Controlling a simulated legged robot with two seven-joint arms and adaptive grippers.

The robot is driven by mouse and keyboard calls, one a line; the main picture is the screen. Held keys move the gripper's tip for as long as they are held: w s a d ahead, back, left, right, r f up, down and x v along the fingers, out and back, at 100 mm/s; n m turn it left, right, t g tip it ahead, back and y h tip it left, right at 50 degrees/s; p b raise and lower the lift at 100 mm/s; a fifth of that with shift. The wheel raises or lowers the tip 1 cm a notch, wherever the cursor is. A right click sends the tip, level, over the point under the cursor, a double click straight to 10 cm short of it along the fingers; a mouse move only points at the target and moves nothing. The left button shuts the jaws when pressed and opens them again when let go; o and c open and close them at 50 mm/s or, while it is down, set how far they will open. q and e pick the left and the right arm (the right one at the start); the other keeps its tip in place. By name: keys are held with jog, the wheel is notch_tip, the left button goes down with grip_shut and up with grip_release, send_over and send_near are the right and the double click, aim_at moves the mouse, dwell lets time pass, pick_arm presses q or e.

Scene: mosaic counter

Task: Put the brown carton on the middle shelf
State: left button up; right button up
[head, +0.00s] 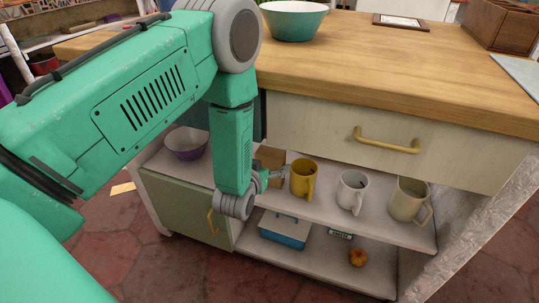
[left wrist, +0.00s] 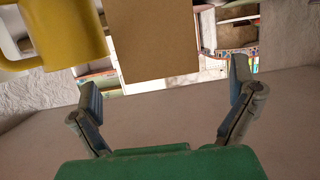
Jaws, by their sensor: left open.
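The brown carton (head: 268,155) stands on the shelf under the drawer, left of the yellow mug (head: 303,178) and partly hidden by my left arm. In the left wrist view the carton (left wrist: 152,40) shows at the top, cut off by the frame edge. My left gripper (head: 274,174) is at the front of this shelf, close to the carton. In the left wrist view its two fingers (left wrist: 165,85) are spread apart, with nothing between their tips; the carton appears just beyond them. I cannot tell whether a finger touches it. My right gripper is not in view.
A white mug (head: 351,192) and a beige mug (head: 408,199) stand right of the yellow one. A purple bowl (head: 187,147) sits at left. Below, a blue container (head: 285,231) and an orange fruit (head: 358,257) are on the bottom shelf. The wooden counter (head: 400,75) overhangs.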

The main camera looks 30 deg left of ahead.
pick_arm(q)
jog(key=s+d+f+m+g+h, duration=0.1)
jog(key=s+d+f+g, duration=0.1)
jog(key=s, duration=0.9)
jog(key=s+d+f+m+g+h+p, duration=0.1)
jog(key=s+d+f+g, duration=0.2)
jog(key=s+g, duration=0.4)
jog(key=s+d+f+m+g+h, duration=0.1)
jog(key=s+d+f+g, duration=0.2)
jog(key=s, duration=1.3)
jog(key=shift+s+d+f+m+g+h+p, duration=0.25)
jog(key=shift+s+f+m+g+h+p, duration=0.15)
jog(key=shift+f+g, duration=0.45)
